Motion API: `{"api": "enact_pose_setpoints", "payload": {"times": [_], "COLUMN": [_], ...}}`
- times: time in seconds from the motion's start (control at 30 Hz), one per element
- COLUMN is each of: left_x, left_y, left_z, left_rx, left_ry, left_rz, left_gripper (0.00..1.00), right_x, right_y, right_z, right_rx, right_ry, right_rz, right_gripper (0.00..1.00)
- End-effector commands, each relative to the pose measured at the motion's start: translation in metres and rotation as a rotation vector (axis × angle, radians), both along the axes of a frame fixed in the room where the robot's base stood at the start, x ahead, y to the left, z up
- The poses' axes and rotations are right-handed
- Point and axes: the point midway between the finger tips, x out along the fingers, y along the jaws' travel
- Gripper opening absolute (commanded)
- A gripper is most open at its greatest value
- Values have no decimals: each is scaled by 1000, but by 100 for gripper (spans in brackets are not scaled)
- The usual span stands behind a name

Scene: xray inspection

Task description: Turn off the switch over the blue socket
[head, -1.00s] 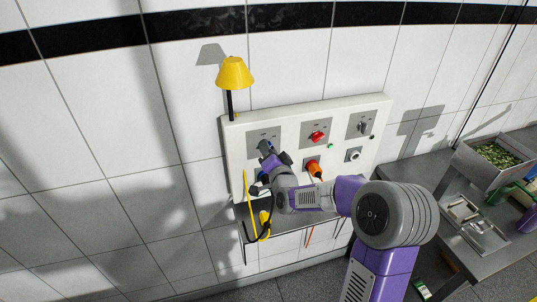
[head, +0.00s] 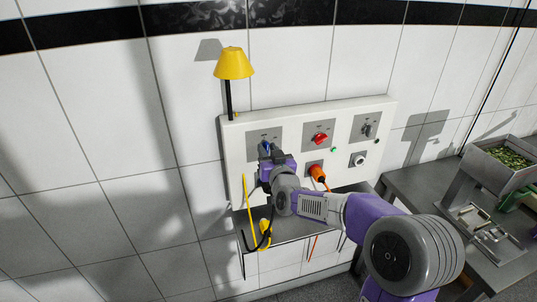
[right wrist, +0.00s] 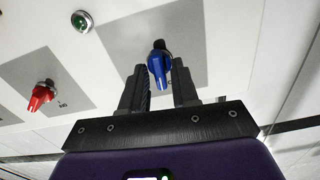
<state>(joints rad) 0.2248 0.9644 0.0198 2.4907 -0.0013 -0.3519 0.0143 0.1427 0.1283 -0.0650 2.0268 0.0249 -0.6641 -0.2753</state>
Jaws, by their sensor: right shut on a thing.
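The blue switch (head: 266,146) sits on a grey plate at the left of the white wall panel (head: 285,122). In the right wrist view the blue switch (right wrist: 158,66) shows between the two dark fingers of my right gripper (right wrist: 159,84), its handle pointing towards the gripper. My right gripper (head: 269,154) is at the switch and shut on it. The blue socket below is hidden behind my gripper and arm. My left gripper is not in view.
A red switch (head: 320,139) and an orange plug (head: 317,173) are right of my gripper. A grey switch (head: 367,130) is farther right. A yellow lamp (head: 233,64) rises at the panel's left. A grey table (head: 425,193) stands at the right.

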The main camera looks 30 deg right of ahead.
Motion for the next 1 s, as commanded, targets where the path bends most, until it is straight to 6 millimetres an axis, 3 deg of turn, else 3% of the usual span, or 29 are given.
{"api": "enact_pose_setpoints", "payload": {"times": [0.73, 0.77, 0.8, 1.0], "left_x": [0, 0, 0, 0], "left_y": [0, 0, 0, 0], "left_z": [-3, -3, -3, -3], "left_rx": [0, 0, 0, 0], "left_ry": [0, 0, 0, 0], "left_rz": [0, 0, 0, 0], "left_gripper": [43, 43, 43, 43], "right_x": [0, 0, 0, 0], "right_y": [0, 0, 0, 0], "right_z": [1, 1, 1, 0], "right_rx": [-93, -93, -93, -92], "right_ry": [21, 21, 21, 21], "right_rz": [0, 0, 0, 0], "right_gripper": [0, 31, 37, 38]}}
